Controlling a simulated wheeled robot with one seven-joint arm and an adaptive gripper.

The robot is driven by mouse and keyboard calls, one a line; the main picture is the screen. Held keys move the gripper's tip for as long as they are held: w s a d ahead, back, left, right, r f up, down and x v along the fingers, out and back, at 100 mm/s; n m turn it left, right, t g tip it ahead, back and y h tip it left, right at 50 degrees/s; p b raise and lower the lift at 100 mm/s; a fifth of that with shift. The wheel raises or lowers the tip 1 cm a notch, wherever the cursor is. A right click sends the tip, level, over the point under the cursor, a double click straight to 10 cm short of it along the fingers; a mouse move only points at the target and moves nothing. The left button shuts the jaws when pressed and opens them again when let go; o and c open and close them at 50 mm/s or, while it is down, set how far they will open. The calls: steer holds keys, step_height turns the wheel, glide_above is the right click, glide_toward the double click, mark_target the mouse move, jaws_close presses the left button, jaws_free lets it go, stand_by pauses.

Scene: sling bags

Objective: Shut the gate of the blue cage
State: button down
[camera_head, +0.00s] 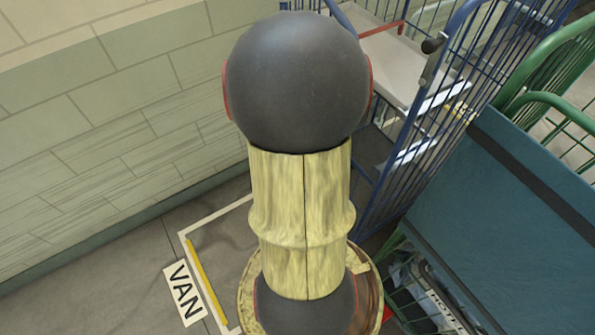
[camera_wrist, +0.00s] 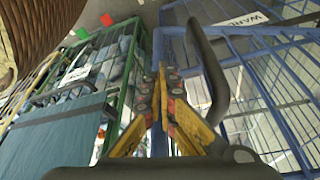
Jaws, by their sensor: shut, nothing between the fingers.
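The blue cage (camera_head: 463,55) stands upper right in the head view, with wire-mesh sides and a pale shelf (camera_head: 402,70) inside. A blue mesh panel with a dark knob (camera_head: 433,45) runs down its right side; I cannot tell for sure if it is the gate. In the wrist view, blue bars and mesh (camera_wrist: 275,85) fill the right half, and more blue frame stands behind the fingers. My gripper (camera_wrist: 163,72) has yellow fingers, shut and empty, close to the blue bars. Whether they touch is unclear. My arm hides the gripper and part of the cage in the head view.
A green cage (camera_head: 560,75) with a dark teal panel (camera_head: 500,200) stands close on the right; it also shows at left in the wrist view (camera_wrist: 123,85). A pale block wall (camera_head: 110,110) bounds the left. Floor with a VAN sign (camera_head: 184,291) is open at lower left.

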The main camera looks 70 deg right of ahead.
steer(key=s+d+b, duration=0.3)
steer(key=s+d, duration=1)
steer(key=s, duration=0.2)
steer(key=shift+s+d+r+n, duration=0.15)
steer(key=shift+s+d+n, duration=0.1)
steer(key=shift+s+n, duration=0.15)
